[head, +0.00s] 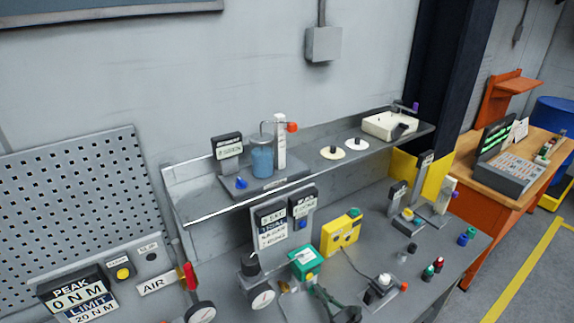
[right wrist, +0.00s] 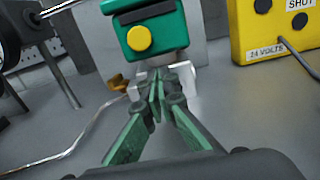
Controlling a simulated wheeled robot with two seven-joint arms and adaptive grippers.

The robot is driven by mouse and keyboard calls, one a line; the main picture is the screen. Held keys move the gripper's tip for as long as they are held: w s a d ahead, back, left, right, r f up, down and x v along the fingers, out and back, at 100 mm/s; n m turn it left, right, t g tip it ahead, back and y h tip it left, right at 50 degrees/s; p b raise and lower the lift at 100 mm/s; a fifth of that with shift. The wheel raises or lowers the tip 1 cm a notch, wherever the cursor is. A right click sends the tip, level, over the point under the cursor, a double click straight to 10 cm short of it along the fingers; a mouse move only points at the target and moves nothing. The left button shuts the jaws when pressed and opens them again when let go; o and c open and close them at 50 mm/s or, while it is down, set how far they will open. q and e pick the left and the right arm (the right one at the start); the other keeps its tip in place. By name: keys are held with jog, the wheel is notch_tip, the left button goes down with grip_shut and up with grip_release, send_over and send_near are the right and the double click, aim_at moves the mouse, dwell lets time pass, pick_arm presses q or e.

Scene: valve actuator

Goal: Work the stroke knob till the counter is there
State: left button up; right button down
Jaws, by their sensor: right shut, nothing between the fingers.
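A green box (head: 304,262) stands on the bench, near the middle. In the right wrist view the green box (right wrist: 160,15) carries a round yellow knob (right wrist: 139,38) on the face toward me; I cannot tell whether this is the stroke knob. My right gripper (head: 318,290) is in front of the green box. In the right wrist view its green-padded fingertips (right wrist: 157,93) meet with nothing between them, below the yellow knob and apart from it. A sign with several text lines (head: 271,225) stands behind the box; its text is too small to read surely. My left gripper is out of view.
A yellow box (head: 340,235) stands right of the green box; its labels read 24 VOLTS and SHUT in the wrist view (right wrist: 275,30). A gauge (head: 262,299) stands at left. A thin cable (right wrist: 75,150) crosses the bench. A shelf (head: 205,205) overhangs the back.

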jog(key=shift+w, duration=0.15)
jog(key=shift+f, duration=0.15)
pick_arm(q)
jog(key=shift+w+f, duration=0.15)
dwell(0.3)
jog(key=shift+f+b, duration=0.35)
jog(key=shift+b, duration=0.2)
pick_arm(e)
jog(key=shift+f, duration=0.5)
pick_arm(q)
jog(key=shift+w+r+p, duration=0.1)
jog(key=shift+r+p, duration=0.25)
jog(key=shift+p, duration=0.05)
dwell(0.5)
pick_arm(e)
jog(key=shift+r+p, duration=0.45)
jog(key=shift+p+v, duration=0.3)
jog(key=shift+v, duration=2.75)
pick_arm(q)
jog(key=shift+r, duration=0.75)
